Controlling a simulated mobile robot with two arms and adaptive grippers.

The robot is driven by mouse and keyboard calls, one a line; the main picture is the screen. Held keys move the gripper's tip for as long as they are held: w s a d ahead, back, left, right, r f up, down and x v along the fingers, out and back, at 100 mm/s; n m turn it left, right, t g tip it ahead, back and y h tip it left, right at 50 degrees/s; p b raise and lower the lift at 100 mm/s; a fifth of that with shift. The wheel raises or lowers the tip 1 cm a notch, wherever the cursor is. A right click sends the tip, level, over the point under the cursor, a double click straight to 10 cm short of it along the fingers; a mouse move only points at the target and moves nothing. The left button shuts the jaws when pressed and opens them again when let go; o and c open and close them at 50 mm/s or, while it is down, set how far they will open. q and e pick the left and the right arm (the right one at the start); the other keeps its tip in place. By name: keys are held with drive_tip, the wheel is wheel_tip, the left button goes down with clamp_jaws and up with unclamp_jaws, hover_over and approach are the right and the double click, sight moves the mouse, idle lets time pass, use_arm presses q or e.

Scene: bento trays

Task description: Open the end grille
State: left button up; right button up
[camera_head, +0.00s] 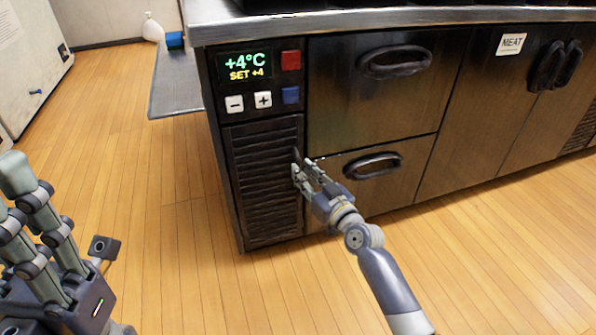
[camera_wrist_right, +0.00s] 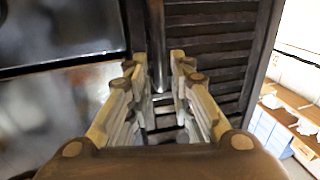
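The end grille (camera_head: 262,190) is a dark slatted panel at the left end of the steel counter, below the control panel. It looks closed. It also shows in the wrist view (camera_wrist_right: 215,45). A thin vertical bar handle (camera_wrist_right: 157,45) stands at its edge by the drawers. My right gripper (camera_head: 305,172) is at that edge. In the wrist view its fingers (camera_wrist_right: 162,65) are apart, with the bar between their tips; I see no clear grip. My left gripper (camera_head: 25,185) is at the lower left, away from the counter; its finger gap is unclear.
The control panel (camera_head: 262,80) shows +4°C above the grille. Two drawers with dark handles, upper (camera_head: 395,62) and lower (camera_head: 373,165), are right of it. Wooden floor (camera_head: 170,220) left of the grille is clear.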

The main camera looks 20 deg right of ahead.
drive_tip(key=shift+b+x, duration=0.4)
drive_tip(key=shift+x, duration=1.4)
clamp_jaws()
drive_tip(key=shift+s, duration=0.15)
